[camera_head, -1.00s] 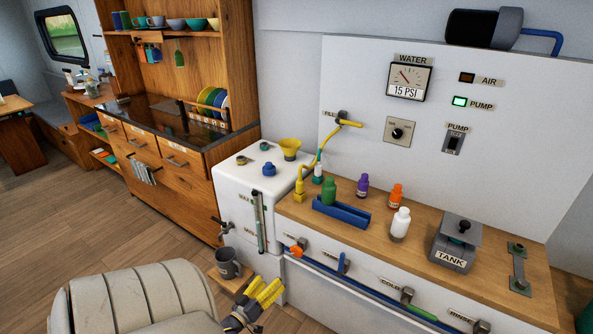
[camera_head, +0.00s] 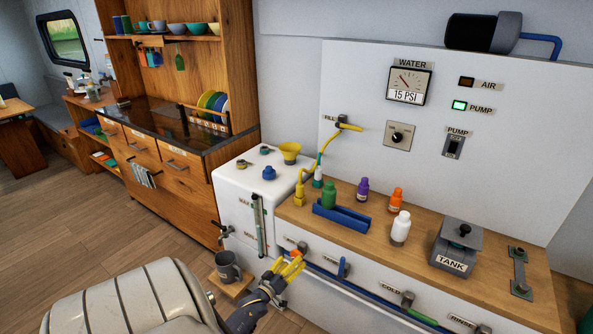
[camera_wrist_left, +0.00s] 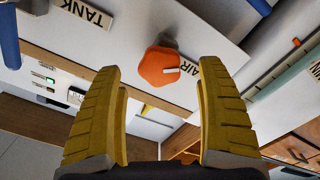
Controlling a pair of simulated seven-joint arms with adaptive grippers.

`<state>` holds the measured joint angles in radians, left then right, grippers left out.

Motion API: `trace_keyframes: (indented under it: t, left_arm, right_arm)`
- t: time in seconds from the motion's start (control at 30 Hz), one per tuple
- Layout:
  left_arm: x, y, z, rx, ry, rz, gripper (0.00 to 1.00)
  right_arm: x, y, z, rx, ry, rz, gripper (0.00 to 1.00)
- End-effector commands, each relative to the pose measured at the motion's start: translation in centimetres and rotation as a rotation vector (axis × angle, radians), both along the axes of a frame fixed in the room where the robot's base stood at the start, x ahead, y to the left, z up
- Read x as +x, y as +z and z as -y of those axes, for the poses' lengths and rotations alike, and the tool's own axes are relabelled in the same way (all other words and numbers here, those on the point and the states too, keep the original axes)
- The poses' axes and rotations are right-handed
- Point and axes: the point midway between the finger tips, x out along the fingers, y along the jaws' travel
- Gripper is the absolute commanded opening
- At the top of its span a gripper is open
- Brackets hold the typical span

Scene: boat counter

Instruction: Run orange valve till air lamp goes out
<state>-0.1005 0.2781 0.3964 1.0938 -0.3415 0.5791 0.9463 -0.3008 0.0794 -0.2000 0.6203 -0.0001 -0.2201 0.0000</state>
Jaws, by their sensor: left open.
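The orange valve (camera_wrist_left: 160,67) is a knob beside a label reading AIR on the white front panel. In the head view the orange valve (camera_head: 302,246) is on the counter front, partly hidden by my gripper. My left gripper (camera_head: 289,266) is open just in front of it. In the left wrist view the knob is between and beyond the yellow fingers of the gripper (camera_wrist_left: 160,100), with no contact visible. The AIR lamp (camera_head: 466,82) on the wall panel looks dull amber; I cannot tell for certain whether it is lit. My right gripper is not in view.
The green PUMP lamp (camera_head: 459,105) is bright, and the water gauge (camera_head: 409,84) reads 15 PSI. A blue lever (camera_head: 344,268) and other labelled valves line the counter front. A grey mug (camera_head: 228,266) is on a small shelf to the left. A pale seat (camera_head: 130,300) is in the foreground.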

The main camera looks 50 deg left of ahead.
Motion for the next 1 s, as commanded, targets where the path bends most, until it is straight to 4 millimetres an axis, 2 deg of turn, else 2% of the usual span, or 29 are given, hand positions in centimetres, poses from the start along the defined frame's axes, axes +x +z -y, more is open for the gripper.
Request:
trace_keyframes:
  t: [0.1, 0.33, 0.8, 0.87, 1.0]
  left_arm:
    - [1.5, 0.1, -0.5, -0.001, 0.001, 0.001, 0.74]
    - [3.1, 0.0, -0.9, 0.0, 0.0, 0.0, 0.74]
    - [3.6, 0.0, -1.1, 0.0, 0.0, 0.0, 0.74]
    - [3.6, 0.0, -1.1, 0.0, 0.0, 0.0, 0.69]
    - [3.6, 0.0, -1.1, 0.0, 0.0, 0.0, 0.53]
  right_arm:
    - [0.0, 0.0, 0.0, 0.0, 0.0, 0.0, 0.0]
    - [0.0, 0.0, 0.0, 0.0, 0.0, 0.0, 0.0]
    - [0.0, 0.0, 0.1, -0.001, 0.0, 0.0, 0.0]
    - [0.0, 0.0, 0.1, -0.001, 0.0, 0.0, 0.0]
    - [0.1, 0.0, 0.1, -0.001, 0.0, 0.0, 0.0]
